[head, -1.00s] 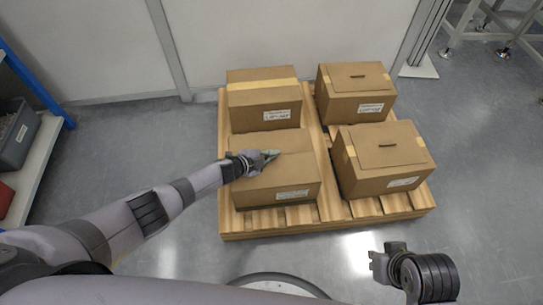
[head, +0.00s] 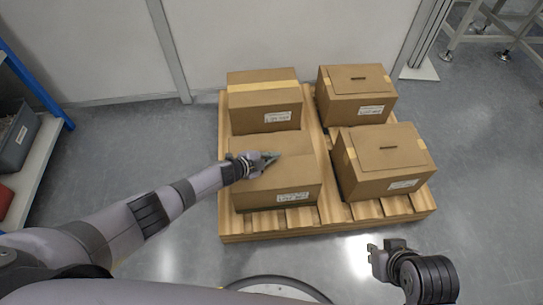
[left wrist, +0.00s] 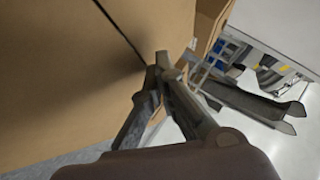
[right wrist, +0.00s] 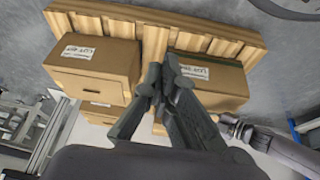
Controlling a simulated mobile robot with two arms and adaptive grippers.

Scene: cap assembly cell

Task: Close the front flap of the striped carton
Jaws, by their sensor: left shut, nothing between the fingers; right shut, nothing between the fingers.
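The front-left carton (head: 300,175) is brown with a white label on its front and a thin green stripe, which shows in the right wrist view (right wrist: 222,92). I take it for the striped carton. Its top looks flat, with a seam across it; no flap visibly stands up. My left gripper (head: 272,157) is shut and empty over the middle of this top; I cannot tell whether it touches. In the left wrist view its fingers (left wrist: 162,66) are close to the cardboard, beside a dark seam. My right gripper (head: 371,256) is shut and empty, in front of the pallet.
The wooden pallet (head: 270,225) also bears a back-left carton (head: 265,104) with yellow tape, a back-right carton (head: 345,94) and a front-right carton (head: 375,178), both with dark top slots. A shelf with a grey bin (head: 18,138) stands at the left.

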